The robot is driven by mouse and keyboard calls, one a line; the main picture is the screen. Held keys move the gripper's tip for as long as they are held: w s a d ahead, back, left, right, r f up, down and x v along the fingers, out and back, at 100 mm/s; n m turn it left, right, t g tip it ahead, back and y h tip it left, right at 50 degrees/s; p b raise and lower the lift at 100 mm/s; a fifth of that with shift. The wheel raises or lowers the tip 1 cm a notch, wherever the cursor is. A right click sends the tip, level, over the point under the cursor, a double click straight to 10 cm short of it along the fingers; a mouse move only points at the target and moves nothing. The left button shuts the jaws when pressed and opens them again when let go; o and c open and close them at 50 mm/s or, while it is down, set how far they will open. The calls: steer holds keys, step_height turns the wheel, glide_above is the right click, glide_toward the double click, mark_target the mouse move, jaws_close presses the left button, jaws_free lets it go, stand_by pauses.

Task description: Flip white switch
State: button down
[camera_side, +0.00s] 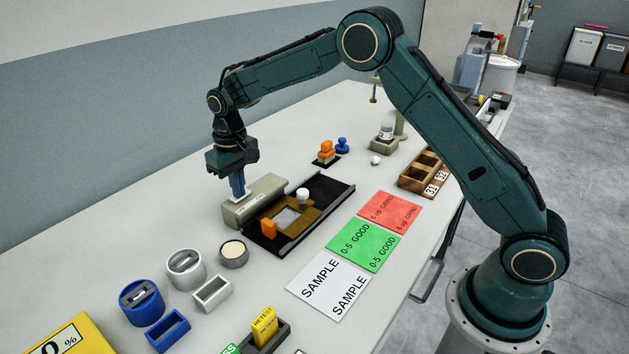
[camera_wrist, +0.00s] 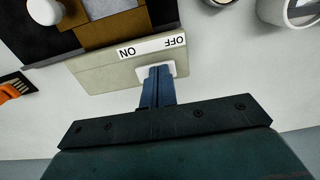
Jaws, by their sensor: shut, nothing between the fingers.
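The white switch (camera_wrist: 140,74) sits on a beige box (camera_side: 266,198), which also shows in the wrist view (camera_wrist: 105,72). A white strip on the box reads ON and OFF, upside down in the wrist view, with ON at left and OFF at right. My gripper (camera_side: 238,194) points down at the box. In the wrist view its blue fingers (camera_wrist: 160,72) are together, over the switch and hiding most of it. Nothing is between them. I cannot tell whether the tips touch the switch or which way it is tipped.
A black tray (camera_side: 333,187) with a brown frame, orange block and white knob stands right beside the box. A round grey dish (camera_side: 233,254) and grey and blue holders lie nearer the front. Coloured cards (camera_side: 364,243) lie to the right.

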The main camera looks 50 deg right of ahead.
mark_target(251, 193)
steer(key=shift+d+r, duration=0.1)
steer(key=shift+d, duration=0.15)
steer(key=shift+r, duration=0.15)
steer(key=d+r, duration=0.3)
steer(key=r, duration=1)
steer(key=shift+r, duration=0.25)
stand_by(0.3)
